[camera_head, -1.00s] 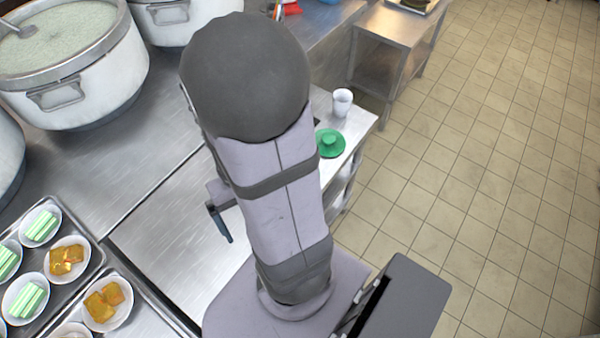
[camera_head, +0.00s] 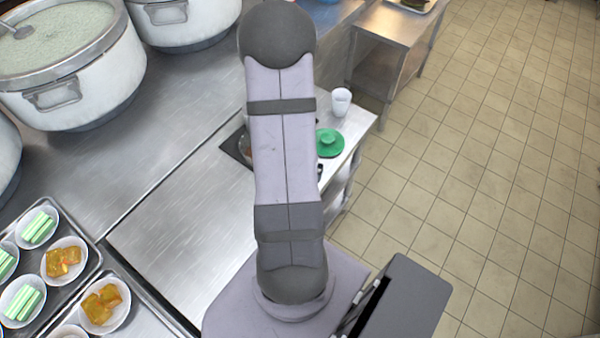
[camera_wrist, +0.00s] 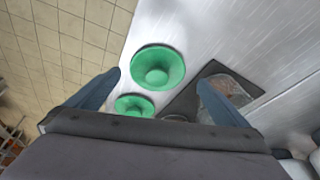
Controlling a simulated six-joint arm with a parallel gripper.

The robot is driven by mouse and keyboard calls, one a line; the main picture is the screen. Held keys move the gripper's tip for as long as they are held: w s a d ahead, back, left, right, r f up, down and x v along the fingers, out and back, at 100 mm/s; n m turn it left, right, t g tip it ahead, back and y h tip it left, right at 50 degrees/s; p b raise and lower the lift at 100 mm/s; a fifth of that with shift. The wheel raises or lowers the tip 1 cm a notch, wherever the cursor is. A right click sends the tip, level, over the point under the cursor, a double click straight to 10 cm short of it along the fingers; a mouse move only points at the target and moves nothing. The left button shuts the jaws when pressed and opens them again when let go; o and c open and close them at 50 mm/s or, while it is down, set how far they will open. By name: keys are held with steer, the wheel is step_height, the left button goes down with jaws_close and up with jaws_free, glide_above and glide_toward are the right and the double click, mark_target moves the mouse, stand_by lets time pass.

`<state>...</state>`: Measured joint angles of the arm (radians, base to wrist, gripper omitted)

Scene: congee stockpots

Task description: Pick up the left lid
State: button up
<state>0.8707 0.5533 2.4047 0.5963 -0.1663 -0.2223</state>
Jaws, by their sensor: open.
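Two green round lids with raised knobs show in the wrist view. One lid (camera_wrist: 157,67) appears larger and lies between the lines of my fingers; the other lid (camera_wrist: 135,105) appears smaller and is partly cut off by my gripper body. In the head view one green lid (camera_head: 329,143) lies on the steel counter, right of my arm; the other is not visible there, and I cannot tell which one shows. My gripper (camera_wrist: 159,80) is open and empty above the counter, its blue-grey fingers spread apart. My arm hides most of the gripper in the head view.
A white cup (camera_head: 341,101) stands behind the lid near the counter's right edge. A dark tray (camera_wrist: 183,104) holding a container lies beside the lids. Large pots (camera_head: 75,65) and trays of small bowls (camera_head: 65,257) occupy the left. Tiled floor is right of the counter.

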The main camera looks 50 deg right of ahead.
steer(key=shift+d+r+h, duration=0.3)
steer(key=shift+d+h, duration=0.1)
steer(key=shift+d, duration=0.4)
steer(key=shift+w+d+f+n+b, duration=0.1)
steer(key=shift+d+f+n+b, duration=0.1)
steer(key=shift+f, duration=0.65)
steer(key=shift+w+d+f+n+b, duration=0.1)
steer(key=shift+d+f, duration=0.1)
steer(key=shift+f, duration=0.65)
steer(key=shift+p+x, duration=0.3)
steer(key=shift+x, duration=1.6)
steer(key=shift+w, duration=0.1)
steer(key=shift+c, duration=0.6)
steer(key=c, duration=0.6)
